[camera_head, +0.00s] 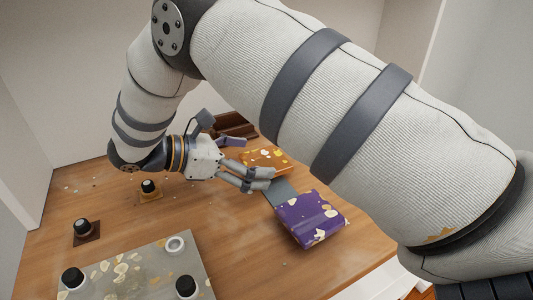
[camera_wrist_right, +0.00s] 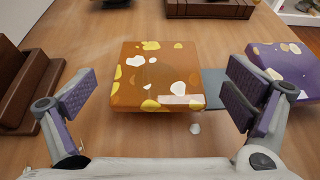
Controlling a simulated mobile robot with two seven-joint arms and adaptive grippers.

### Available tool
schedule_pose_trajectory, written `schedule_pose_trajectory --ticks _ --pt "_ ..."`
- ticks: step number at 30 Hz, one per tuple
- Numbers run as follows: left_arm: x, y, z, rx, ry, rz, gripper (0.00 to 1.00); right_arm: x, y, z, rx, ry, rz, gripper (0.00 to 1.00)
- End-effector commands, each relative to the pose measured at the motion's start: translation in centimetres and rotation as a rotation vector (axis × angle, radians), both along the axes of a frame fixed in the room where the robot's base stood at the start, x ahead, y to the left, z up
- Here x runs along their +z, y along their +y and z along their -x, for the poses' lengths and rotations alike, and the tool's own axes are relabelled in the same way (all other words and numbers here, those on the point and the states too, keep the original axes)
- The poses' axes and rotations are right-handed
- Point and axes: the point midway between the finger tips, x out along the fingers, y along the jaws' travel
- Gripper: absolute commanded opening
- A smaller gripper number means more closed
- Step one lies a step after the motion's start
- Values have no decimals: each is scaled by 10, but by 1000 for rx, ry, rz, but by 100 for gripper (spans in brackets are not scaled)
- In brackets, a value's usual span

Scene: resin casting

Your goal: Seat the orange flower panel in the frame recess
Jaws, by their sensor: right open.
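The orange flower panel (camera_wrist_right: 157,72) is a square orange slab with yellow and white petals, lying between my fingers in the right wrist view. In the head view the orange panel (camera_head: 276,155) shows partly, beyond my fingers. My right gripper (camera_head: 258,180) is open. In the right wrist view my right gripper (camera_wrist_right: 160,102) has one padded finger on each side of the panel, with visible gaps. A purple flower panel (camera_head: 312,220) lies on the near side, next to a flat grey strip (camera_head: 285,192). I cannot make out the frame recess for certain. My left gripper is not in view.
My right arm hides much of the head view.

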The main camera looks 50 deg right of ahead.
Motion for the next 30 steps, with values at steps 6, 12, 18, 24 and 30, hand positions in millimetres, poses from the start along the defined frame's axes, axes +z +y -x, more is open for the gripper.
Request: schedule_pose_trajectory --ticks 6,12,18,24,30 --pt "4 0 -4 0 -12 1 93 -6 -17 6 2 -3 0 97" --pt "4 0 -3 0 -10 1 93 -6 -16 6 1 -2 1 83" --pt "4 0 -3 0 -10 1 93 -6 -16 6 1 -2 1 43" --pt "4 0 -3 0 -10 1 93 -6 -16 6 1 -2 1 43" --pt "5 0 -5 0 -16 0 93 7 -16 5 1 -5 2 43"
